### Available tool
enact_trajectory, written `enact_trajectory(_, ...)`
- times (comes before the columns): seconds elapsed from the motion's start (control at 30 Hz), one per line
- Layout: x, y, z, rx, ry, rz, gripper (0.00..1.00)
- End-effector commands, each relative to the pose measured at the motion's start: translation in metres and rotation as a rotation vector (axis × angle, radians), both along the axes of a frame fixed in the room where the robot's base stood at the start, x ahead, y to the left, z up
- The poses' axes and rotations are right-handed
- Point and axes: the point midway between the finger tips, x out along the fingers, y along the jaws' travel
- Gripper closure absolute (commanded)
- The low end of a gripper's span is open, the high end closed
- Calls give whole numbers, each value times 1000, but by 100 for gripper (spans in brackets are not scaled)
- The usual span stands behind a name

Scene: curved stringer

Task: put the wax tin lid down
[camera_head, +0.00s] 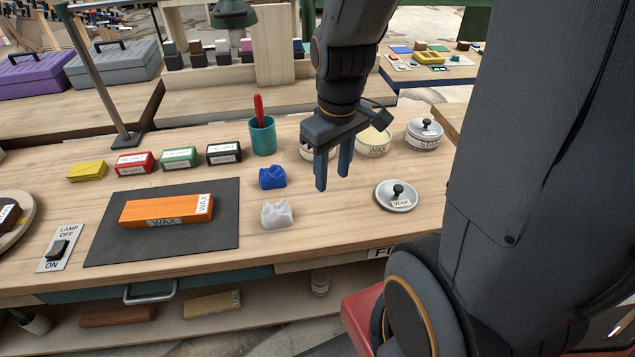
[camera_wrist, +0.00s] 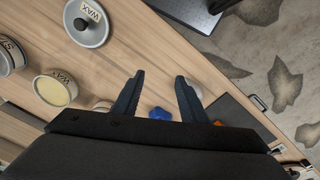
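The wax tin lid (camera_head: 397,196) is a round grey disc with a black knob and a WAX label. It lies on the wooden bench, to the right of my gripper. It also shows at the top left of the wrist view (camera_wrist: 87,22). The open wax tin (camera_head: 373,141), with pale yellow wax inside, stands behind my gripper; it also shows in the wrist view (camera_wrist: 55,88). My gripper (camera_head: 333,182) points down above the bench with its fingers apart and nothing between them. It is clear of the lid.
A tin with its lid on (camera_head: 424,133) stands at the back right. A blue cloth (camera_head: 272,177) and a white cloth (camera_head: 277,214) lie left of my gripper. A dark mat (camera_head: 110,243) holds an orange block (camera_head: 166,210). A teal cup (camera_head: 262,137) stands behind.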

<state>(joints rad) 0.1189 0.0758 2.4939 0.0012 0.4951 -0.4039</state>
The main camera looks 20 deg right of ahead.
Motion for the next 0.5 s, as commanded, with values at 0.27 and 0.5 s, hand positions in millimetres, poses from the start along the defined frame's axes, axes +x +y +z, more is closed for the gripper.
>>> enact_trajectory(0.27, -17, 41, -3, 31, -20, -255, 61)
enact_trajectory(0.5, -19, 43, -3, 34, -21, -282, 61)
